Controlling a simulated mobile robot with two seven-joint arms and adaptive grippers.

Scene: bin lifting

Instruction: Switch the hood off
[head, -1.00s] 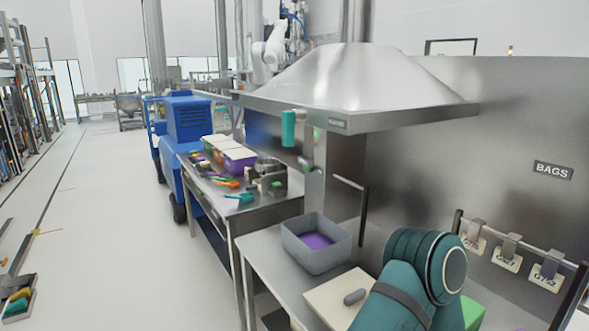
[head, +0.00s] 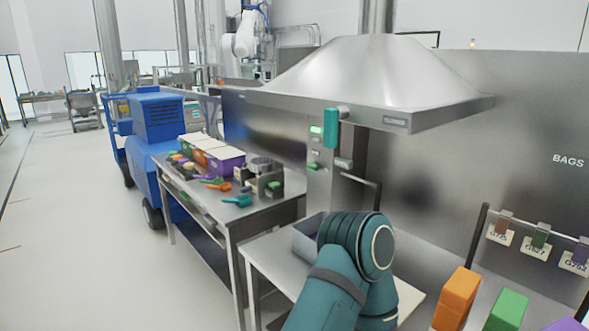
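The metal hood (head: 375,75) hangs over the workbench, right of centre in the head view. A grey knob-like piece (head: 343,163) sticks out beneath the teal piece. I cannot tell which of these is the hood's switch. A teal arm link of mine rises from the bottom, below the hood and apart from it.
My arm partly hides a grey bin (head: 306,240) on the near bench. Orange (head: 456,297) and green (head: 507,310) blocks stand at lower right, below hanging tags. A side table (head: 262,214) holds scoops and boxes beside a blue vehicle (head: 155,120). The floor at left is clear.

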